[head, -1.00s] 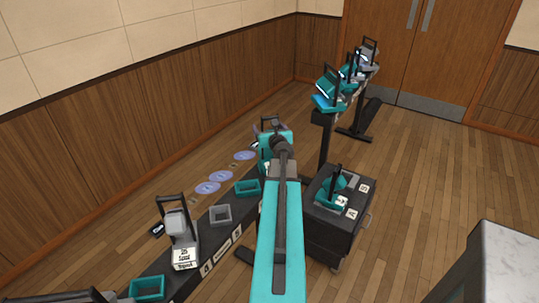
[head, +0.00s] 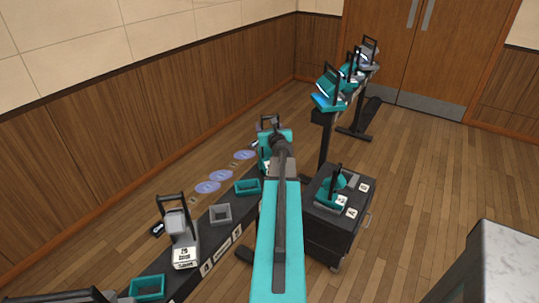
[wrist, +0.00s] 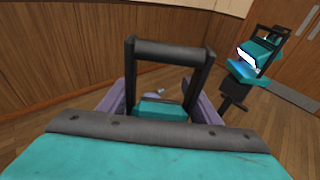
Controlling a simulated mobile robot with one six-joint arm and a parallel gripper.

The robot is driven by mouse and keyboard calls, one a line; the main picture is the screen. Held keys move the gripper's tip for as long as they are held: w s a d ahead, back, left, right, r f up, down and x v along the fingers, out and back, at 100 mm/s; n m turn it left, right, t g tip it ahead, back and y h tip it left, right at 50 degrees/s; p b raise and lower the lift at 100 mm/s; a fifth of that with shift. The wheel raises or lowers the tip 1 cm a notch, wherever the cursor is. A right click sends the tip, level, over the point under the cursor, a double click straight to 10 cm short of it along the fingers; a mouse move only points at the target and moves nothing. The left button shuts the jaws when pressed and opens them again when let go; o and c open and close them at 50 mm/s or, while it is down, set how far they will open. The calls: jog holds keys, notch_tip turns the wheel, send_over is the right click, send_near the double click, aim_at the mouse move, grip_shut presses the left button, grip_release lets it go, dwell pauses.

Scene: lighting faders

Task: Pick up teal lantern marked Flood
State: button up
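A teal lantern (wrist: 160,109) with a dark upright handle is in the middle of the wrist view, directly before my gripper (wrist: 160,98). The purple-grey fingers are spread, one on each side of the lantern. I cannot tell whether they touch it. In the head view my arm mostly hides this lantern at the far end of the floor rail, and its label cannot be read. Another teal lantern (head: 333,187) sits on the black cart, and further teal lanterns (head: 329,91) sit on the tall stand. I cannot read Flood on any of them.
The black cart (head: 325,232) stands right of my arm. A grey lantern (head: 178,226) stands on the low dark rail (head: 193,240), with empty grey (head: 220,214) and teal (head: 247,187) frames beyond. A pale-topped block (head: 497,255) is at lower right. Floor right of the cart is clear.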

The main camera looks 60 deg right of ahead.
grip_shut()
jog(key=shift+r, duration=0.15)
